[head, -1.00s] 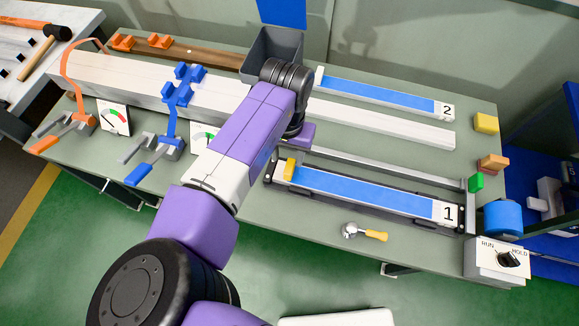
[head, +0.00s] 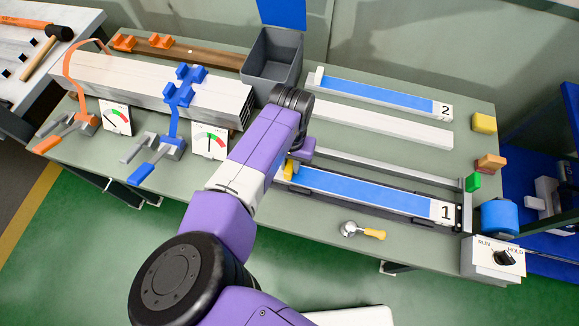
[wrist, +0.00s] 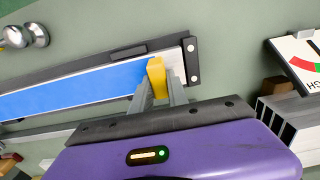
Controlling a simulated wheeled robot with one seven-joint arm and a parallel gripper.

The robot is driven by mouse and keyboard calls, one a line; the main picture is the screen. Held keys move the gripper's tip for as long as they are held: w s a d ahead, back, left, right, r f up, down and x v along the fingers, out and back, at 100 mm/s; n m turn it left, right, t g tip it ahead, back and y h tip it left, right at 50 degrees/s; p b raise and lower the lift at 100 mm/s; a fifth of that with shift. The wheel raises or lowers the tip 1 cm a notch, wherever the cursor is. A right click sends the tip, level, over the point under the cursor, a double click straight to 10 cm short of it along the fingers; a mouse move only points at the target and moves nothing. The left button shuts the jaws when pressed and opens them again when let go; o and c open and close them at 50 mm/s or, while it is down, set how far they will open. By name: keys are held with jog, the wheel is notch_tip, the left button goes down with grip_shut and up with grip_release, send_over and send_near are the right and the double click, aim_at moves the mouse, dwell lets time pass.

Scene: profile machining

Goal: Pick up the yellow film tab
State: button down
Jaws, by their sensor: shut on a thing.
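The yellow film tab (wrist: 156,75) stands at the end of the blue film strip (wrist: 80,87) on the long fixture marked 1. My gripper (wrist: 158,90) is shut on the tab, with one finger on each side of it. The tab's lower part is hidden between the fingers. In the head view the tab (head: 290,170) shows at the left end of the blue strip (head: 365,190), just below my wrist. The strip lies flat along its fixture.
A second blue strip (head: 378,96), marked 2, lies behind. Aluminium profiles (head: 150,85) with clamps and gauges are at left. A grey bin (head: 272,62) stands at the back. A ball-ended yellow-handled tool (head: 362,230) and a RUN/HOLD switch box (head: 494,257) are near the front edge.

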aim_at(289, 163)
jog(key=shift+r, duration=0.15)
notch_tip(289, 163, up, 22)
jog(key=d+p, duration=0.1)
jog(key=p, duration=0.1)
jog(key=shift+s+d+p, duration=0.3)
jog(key=shift+p, duration=0.05)
dwell(0.7)
